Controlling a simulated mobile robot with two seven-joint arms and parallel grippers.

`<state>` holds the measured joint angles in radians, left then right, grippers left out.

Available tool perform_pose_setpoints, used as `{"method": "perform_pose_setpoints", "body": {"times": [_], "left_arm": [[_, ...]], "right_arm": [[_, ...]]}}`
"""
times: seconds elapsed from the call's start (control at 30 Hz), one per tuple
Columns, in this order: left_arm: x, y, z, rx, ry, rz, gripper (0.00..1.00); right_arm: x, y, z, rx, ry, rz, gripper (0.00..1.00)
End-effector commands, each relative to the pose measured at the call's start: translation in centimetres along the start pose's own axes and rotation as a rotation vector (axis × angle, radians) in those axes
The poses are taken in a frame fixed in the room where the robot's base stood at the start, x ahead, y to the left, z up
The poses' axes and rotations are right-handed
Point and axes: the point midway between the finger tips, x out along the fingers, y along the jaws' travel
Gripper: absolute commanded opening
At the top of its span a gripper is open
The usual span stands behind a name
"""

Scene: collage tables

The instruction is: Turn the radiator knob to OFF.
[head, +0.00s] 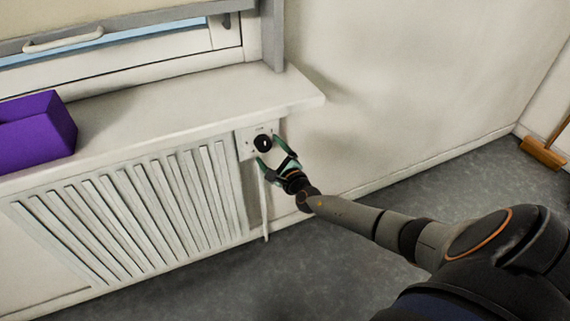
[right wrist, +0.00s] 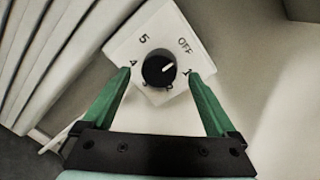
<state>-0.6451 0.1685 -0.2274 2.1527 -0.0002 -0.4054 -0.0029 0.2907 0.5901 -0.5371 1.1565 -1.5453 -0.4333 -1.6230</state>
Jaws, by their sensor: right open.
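The radiator knob (head: 262,143) is black and round, on a white plate (head: 246,149) at the right end of the radiator. The plate also carries 5 and 4; the lower marks are partly hidden by the knob. My right gripper (head: 268,150) is open with green fingers. In the right wrist view its fingers (right wrist: 158,74) lie on either side of the knob, with gaps showing. My left gripper is not in view.
The white slatted radiator (head: 140,205) stands left of the plate, under a window sill (head: 200,97) that overhangs it. A purple box (head: 38,130) sits on the sill. A thin white pipe (head: 265,215) runs down below the plate. A broom (head: 543,152) is at the far right.

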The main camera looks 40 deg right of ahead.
Motion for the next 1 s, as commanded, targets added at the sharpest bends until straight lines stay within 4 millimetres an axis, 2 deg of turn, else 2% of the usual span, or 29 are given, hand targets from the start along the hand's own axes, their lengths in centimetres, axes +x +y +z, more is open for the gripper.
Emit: {"method": "perform_pose_setpoints", "body": {"times": [0.27, 0.4, 0.6, 0.8, 1.0], "left_arm": [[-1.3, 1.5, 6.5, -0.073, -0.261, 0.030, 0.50], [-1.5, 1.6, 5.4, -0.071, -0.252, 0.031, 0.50], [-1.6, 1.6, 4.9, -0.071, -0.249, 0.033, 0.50], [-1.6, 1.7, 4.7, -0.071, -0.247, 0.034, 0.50], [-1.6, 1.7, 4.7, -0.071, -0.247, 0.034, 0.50]], "right_arm": [[-3.2, -0.2, 0.2, -0.001, 0.001, 0.001, 0.93], [-6.2, -0.2, 0.1, -0.001, 0.002, 0.004, 0.93], [-9.1, -0.1, 0.1, -0.002, 0.000, 0.001, 0.93], [-10.4, -0.1, 0.0, -0.002, 0.000, -0.001, 0.93], [-10.5, -0.1, 0.0, -0.001, -0.001, -0.002, 0.93]]}}
